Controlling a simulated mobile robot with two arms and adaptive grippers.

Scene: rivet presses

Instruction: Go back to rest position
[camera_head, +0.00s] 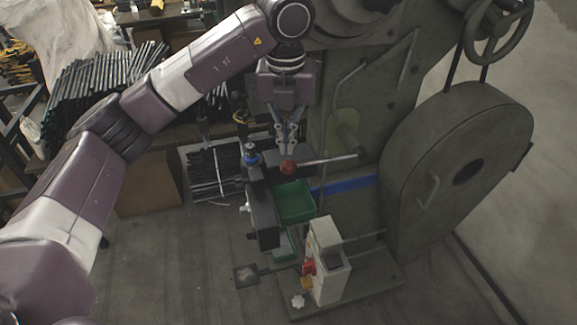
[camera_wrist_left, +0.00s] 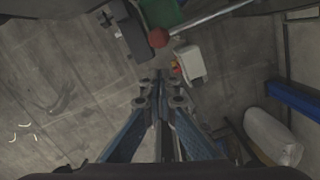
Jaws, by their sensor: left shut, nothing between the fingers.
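My left gripper (camera_head: 287,148) hangs down in front of the rivet press (camera_head: 350,110) in the head view. Its fingers are shut with nothing between them. In the left wrist view the left gripper (camera_wrist_left: 160,80) shows at the lower middle with its fingertips together. A red ball knob (camera_head: 288,167) on a metal lever lies just below the fingertips in the head view; the knob also shows in the left wrist view (camera_wrist_left: 158,38). I cannot tell whether the fingertips touch it. My right gripper is in neither view.
A green bin (camera_head: 295,201) and a white control box (camera_head: 327,262) with a red button are on the press's front. A large wheel guard (camera_head: 460,170) stands at the right. Dark rods (camera_head: 95,85) are stacked at the left. Bare floor (camera_head: 150,270) lies in front.

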